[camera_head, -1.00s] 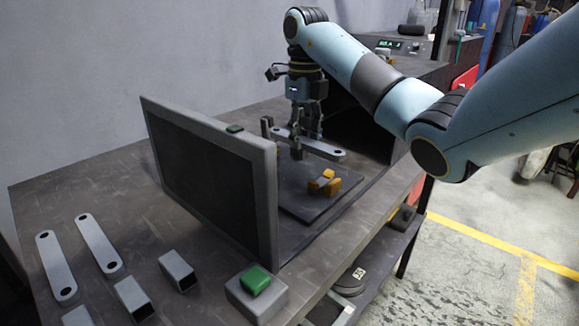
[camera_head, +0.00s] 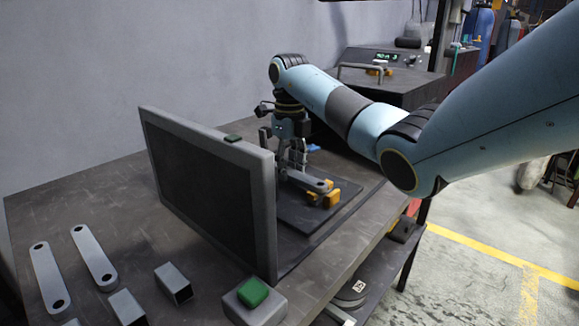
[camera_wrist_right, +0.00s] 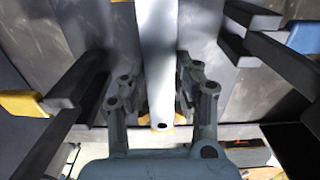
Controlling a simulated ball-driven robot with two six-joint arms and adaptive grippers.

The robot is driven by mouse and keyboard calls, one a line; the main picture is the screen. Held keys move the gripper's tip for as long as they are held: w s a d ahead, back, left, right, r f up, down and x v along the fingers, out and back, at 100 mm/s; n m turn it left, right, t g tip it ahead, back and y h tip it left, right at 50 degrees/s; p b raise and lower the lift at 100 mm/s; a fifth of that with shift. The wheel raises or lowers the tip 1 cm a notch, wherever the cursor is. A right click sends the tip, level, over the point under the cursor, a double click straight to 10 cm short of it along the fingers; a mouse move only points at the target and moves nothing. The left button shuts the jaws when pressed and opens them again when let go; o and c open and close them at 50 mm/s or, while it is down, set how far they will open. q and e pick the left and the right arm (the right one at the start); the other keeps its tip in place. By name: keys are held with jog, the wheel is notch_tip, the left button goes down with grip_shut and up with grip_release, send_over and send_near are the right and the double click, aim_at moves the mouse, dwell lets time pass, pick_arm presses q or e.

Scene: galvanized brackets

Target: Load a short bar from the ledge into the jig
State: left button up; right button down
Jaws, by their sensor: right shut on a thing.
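The jig is a dark flat plate (camera_head: 298,212) on the bench with orange blocks (camera_head: 331,194) near its front right. My right gripper (camera_head: 284,172) is over the plate behind the screen panel. It is shut on a grey flat bar (camera_head: 304,180) with rounded ends. The bar's near end is at the orange blocks; I cannot tell whether it rests fully between them. In the right wrist view the bar (camera_wrist_right: 155,60) runs between the fingers (camera_wrist_right: 158,90), and a hole shows at its lower end. My left gripper is out of view.
An upright grey-framed dark panel (camera_head: 208,185) stands left of the jig. Two flat bars (camera_head: 94,255) and short square tubes (camera_head: 173,283) lie at the front left. A green button box (camera_head: 254,300) sits at the front edge. A dark machine (camera_head: 390,85) stands behind.

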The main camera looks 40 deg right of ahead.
jog(key=shift+f, duration=0.35)
jog(key=c, duration=1)
grip_release()
jog(key=shift+o, duration=0.2)
notch_tip(320, 180, up, 8)
jog(key=shift+r, duration=0.25)
notch_tip(320, 180, up, 4)
jog(key=p, duration=0.3)
jog(key=shift+f, duration=0.25)
jog(key=shift+r+p, duration=0.55)
jog(key=shift+p, duration=0.25)
jog(key=shift+f, duration=0.1)
